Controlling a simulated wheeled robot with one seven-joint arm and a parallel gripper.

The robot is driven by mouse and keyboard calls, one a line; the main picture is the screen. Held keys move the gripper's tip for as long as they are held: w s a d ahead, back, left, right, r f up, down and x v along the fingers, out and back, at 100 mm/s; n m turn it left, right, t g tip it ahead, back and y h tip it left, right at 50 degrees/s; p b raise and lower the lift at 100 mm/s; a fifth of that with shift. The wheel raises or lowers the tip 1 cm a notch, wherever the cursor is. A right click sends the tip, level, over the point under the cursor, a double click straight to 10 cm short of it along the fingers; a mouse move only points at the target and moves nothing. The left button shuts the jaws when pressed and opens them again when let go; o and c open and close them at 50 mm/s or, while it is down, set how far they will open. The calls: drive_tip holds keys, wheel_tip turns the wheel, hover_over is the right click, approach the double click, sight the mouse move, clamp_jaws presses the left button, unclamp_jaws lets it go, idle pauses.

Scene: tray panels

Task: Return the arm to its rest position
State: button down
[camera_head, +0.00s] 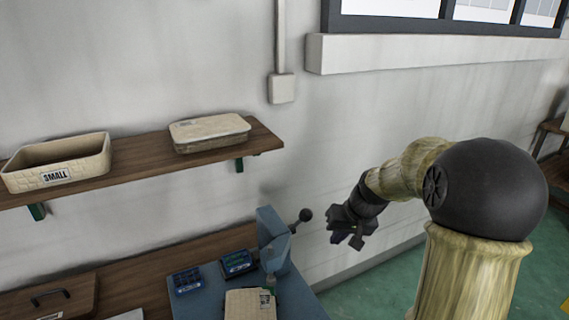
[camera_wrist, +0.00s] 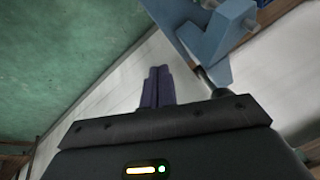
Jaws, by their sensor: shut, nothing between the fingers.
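My gripper (camera_head: 349,238) hangs in the air to the right of the workbench, in front of the white wall. Its fingers (camera_wrist: 157,88) lie together in the wrist view, with nothing between them. My arm bends down toward it from the right side of the head view. A blue fixture (camera_head: 272,240) with a black ball-ended lever (camera_head: 304,215) stands on the bench's right end, left of my gripper and apart from it. The fixture also shows at the top of the wrist view (camera_wrist: 215,40).
A shelf (camera_head: 130,165) holds an open bin labelled SMALL (camera_head: 58,176) and a lidded basket (camera_head: 209,133). On the bench are two dark blue trays (camera_head: 187,281) and a beige box (camera_head: 250,305). Green floor (camera_head: 385,278) lies open below my gripper.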

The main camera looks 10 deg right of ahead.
drive_tip(key=s+a+h+p, duration=0.1)
drive_tip(key=s+a+p, duration=0.2)
drive_tip(key=s, duration=0.6)
drive_tip(key=s+a+r+n+g+h+p, duration=0.1)
drive_tip(key=s+a+p, duration=0.2)
drive_tip(key=s, duration=0.5)
drive_tip(key=shift+s+a+r+h, duration=0.25)
drive_tip(key=shift+s+a+h, duration=0.05)
drive_tip(key=shift+s+a, duration=0.1)
drive_tip(key=shift+w, duration=0.15)
idle(1.0)
